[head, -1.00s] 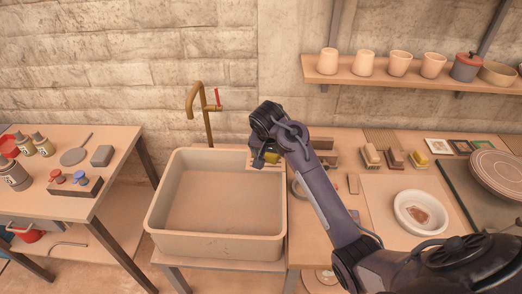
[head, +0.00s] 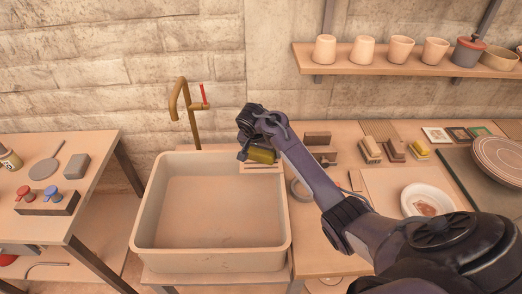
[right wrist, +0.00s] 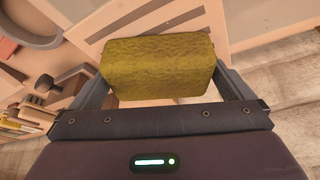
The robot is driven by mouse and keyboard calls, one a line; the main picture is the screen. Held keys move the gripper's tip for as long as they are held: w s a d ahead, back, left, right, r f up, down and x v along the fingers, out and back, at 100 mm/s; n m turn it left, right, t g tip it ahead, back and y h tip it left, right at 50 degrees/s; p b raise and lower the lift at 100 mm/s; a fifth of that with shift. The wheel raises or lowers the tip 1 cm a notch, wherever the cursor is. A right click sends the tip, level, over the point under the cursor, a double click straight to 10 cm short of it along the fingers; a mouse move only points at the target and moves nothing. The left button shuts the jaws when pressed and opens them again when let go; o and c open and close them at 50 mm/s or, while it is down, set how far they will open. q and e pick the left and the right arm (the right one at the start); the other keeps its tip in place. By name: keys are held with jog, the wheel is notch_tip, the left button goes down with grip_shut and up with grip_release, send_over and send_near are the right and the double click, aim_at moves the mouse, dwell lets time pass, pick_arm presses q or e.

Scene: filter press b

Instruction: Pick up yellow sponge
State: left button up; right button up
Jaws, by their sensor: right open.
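The yellow sponge (head: 262,156) is at the back right corner of the sink, over a small pale ledge (head: 262,168). It also shows large in the right wrist view (right wrist: 157,62), as a rough olive-yellow block. My right gripper (head: 252,150) is at the sponge and partly covers it in the head view. In the right wrist view my right gripper (right wrist: 162,82) is open, with one finger on each side of the sponge. Whether the fingers touch it is hard to tell. My left gripper is not in view.
The empty sink basin (head: 212,205) lies below and left of my right gripper. A brass tap (head: 187,108) with a red handle stands behind it. The right table holds brushes (head: 370,150) and a white bowl (head: 425,198). A shelf (head: 400,68) with cups hangs above.

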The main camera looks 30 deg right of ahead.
jog(key=shift+d, duration=0.1)
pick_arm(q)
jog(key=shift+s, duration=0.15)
pick_arm(e)
jog(key=c, duration=0.8)
jog(key=shift+o, duration=0.2)
jog(key=shift+r, duration=0.45)
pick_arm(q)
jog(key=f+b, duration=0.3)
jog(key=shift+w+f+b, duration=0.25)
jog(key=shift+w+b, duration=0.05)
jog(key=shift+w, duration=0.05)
pick_arm(e)
notch_tip(320, 180, up, 19)
